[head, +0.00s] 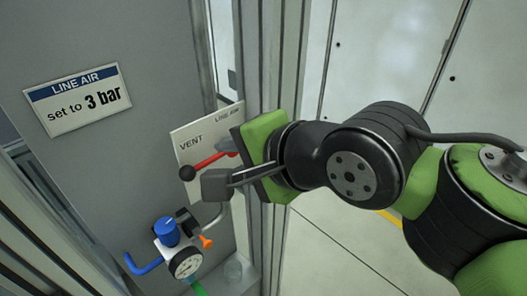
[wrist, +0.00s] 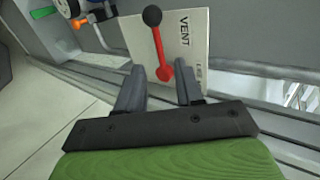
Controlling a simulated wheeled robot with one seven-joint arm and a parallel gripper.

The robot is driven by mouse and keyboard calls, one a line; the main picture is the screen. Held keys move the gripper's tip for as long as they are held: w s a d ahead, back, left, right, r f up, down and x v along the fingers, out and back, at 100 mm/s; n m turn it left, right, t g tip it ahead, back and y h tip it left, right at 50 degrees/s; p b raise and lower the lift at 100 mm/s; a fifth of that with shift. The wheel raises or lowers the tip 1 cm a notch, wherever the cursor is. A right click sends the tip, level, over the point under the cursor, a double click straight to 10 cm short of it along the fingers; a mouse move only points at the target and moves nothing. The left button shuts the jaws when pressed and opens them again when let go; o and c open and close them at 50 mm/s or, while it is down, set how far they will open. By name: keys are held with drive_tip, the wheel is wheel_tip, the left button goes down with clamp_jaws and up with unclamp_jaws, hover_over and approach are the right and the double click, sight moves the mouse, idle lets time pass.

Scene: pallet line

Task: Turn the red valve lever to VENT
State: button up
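The red valve lever (head: 206,164) with a black ball knob is on a white plate (head: 183,133). In the head view it points left and slightly down from its pivot, just below the printed word VENT; LINE AIR is printed near the plate's upper right. My gripper (head: 219,166) is at the plate, near the lever's pivot end. In the wrist view the lever (wrist: 159,45) points up, and VENT is to its right. The gripper (wrist: 160,72) is open there, with the red pivot end showing between the fingertips. Contact cannot be told.
A regulator with a blue knob (head: 166,232), a gauge (head: 186,264) and an orange handle (head: 206,241) is below the plate. A sign (head: 77,98) reads "LINE AIR set to 3 bar". A metal frame post (head: 270,60) rises beside the plate. Floor is clear at lower right.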

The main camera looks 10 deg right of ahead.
drive_tip(key=v, duration=0.8)
drive_tip(key=shift+s+d+r+p, duration=0.15)
drive_tip(key=shift+s+d+p, duration=0.05)
drive_tip(key=shift+s+p, duration=0.1)
drive_tip(key=shift+w, duration=0.1)
drive_tip(key=s+d+f+n+g+h+b, duration=0.1)
drive_tip(key=f+n, duration=0.3)
drive_tip(key=f, duration=0.5)
drive_tip(key=s+d+f+n+g+h+b, duration=0.1)
drive_tip(key=d+f+n+h+b, duration=0.2)
drive_tip(key=f, duration=0.6)
drive_tip(key=s+d+f+n+g+h+b, duration=0.1)
drive_tip(key=s+d+f+n+g+b, duration=0.1)
drive_tip(key=f+n, duration=0.3)
wheel_tip(320, 180, down, 4)
drive_tip(key=shift+d+f+h+b, duration=0.25)
drive_tip(key=shift+d+h+b, duration=0.15)
drive_tip(key=shift+d, duration=0.1)
